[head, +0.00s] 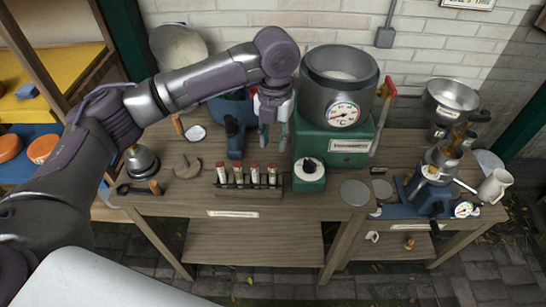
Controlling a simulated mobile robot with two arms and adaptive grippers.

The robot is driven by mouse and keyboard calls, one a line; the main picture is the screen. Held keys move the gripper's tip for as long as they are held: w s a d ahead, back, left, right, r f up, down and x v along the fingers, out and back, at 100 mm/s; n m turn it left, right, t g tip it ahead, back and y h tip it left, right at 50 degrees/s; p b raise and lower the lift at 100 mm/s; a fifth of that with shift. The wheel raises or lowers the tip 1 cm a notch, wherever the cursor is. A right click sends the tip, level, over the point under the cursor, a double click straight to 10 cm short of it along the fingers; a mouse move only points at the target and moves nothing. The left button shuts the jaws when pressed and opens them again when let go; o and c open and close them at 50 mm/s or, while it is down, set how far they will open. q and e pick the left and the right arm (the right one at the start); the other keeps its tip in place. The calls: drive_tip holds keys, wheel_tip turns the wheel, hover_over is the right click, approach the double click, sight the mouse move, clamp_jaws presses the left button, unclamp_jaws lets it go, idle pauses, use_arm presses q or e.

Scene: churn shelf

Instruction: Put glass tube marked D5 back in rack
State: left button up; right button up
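A dark tube rack (250,186) stands near the front edge of the wooden bench, holding several glass tubes (254,174) with red caps and pale labels. The labels are too small to read, so I cannot tell which tube is D5. My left gripper (274,146) points down above and behind the rack's right part. Its two fingers look apart, and I see no tube between them. A small white and red patch shows beside the gripper's left side; I cannot tell what it is. My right gripper is out of view.
A grey vessel with a gauge (341,90) sits on a green base (352,148) right of my gripper. A metal burner-like dome (140,161) stands left.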

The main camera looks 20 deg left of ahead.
use_arm(q)
drive_tip(key=shift+r, duration=1.6)
